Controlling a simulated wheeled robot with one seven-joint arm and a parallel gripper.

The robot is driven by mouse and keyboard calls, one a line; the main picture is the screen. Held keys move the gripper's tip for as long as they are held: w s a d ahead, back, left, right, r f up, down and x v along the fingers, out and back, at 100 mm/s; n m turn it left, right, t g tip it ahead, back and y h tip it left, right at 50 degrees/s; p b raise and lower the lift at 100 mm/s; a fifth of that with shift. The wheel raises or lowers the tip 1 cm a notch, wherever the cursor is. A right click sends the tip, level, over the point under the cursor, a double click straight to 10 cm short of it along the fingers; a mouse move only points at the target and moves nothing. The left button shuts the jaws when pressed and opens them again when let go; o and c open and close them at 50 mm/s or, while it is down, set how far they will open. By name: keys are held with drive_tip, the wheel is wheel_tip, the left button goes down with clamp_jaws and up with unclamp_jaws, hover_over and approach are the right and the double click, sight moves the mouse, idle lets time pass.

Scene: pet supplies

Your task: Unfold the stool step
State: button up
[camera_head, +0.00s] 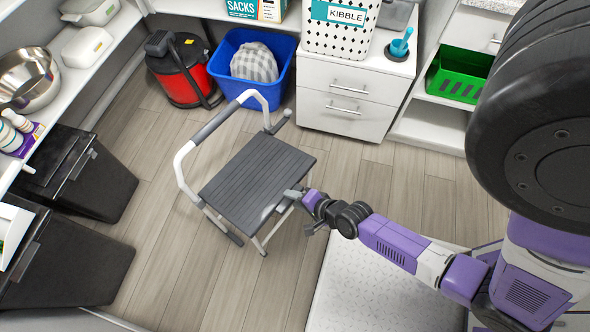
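The step stool (255,178) stands on the wood floor in the middle of the view. It has a dark grey ribbed platform and a white tubular rail (185,180) with a dark grip, rising on its left and far sides. White legs show below the platform's near edge. I cannot make out a separate lower step. My gripper (285,200) is at the platform's near right edge, close to or touching it. Its fingers are small and partly merge with the stool's edge, so whether they are open or shut on something is unclear.
Two black bins (85,175) stand at left. A red and black vacuum (185,75) and a blue tub (222,62) are behind the stool. White drawers (345,95) stand at back right. A pale speckled surface (375,285) lies under my arm. Floor is clear around the stool.

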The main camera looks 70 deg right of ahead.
drive_tip(key=v, duration=0.7)
drive_tip(key=shift+s+p, duration=0.25)
drive_tip(key=shift+p, duration=0.15)
drive_tip(key=shift+r, duration=0.1)
